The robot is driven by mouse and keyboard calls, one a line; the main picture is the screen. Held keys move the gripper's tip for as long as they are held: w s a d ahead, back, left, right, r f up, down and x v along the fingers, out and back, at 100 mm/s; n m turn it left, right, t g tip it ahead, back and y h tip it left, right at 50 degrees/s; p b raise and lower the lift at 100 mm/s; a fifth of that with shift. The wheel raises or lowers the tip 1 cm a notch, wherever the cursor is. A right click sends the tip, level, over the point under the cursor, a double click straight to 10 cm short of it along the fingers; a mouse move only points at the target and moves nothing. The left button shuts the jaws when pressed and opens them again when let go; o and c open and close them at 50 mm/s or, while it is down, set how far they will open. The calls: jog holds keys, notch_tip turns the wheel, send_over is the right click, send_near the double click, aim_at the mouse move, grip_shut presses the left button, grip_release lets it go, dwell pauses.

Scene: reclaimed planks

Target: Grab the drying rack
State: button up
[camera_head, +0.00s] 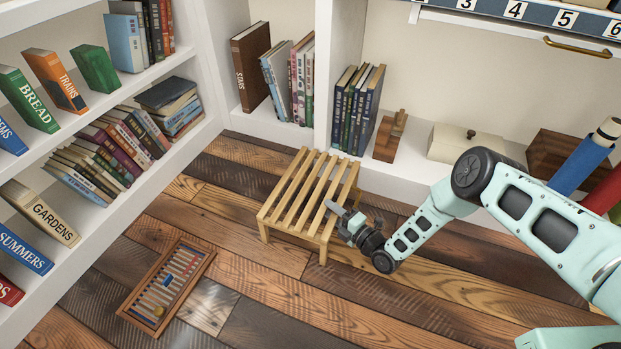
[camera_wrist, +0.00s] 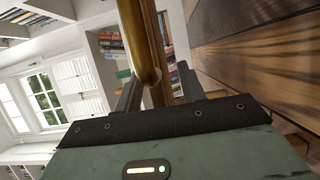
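The drying rack (camera_head: 305,197) is a low wooden slatted stand on the plank floor, upright, in the middle of the head view. The fingers look apart, with a gap on the right of the bar. Whether either finger touches it is unclear.
An abacus-like frame (camera_head: 167,287) lies on the floor at the lower left. White bookshelves (camera_head: 190,75) line the left and back. A wooden block (camera_head: 390,137) and a cream box (camera_head: 465,145) stand on the low back shelf. The floor in front of the rack is clear.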

jog(key=shift+w+a, duration=0.25)
jog(key=shift+a, duration=0.05)
grip_shut()
jog(key=shift+r, duration=0.1)
jog(key=shift+w, duration=0.1)
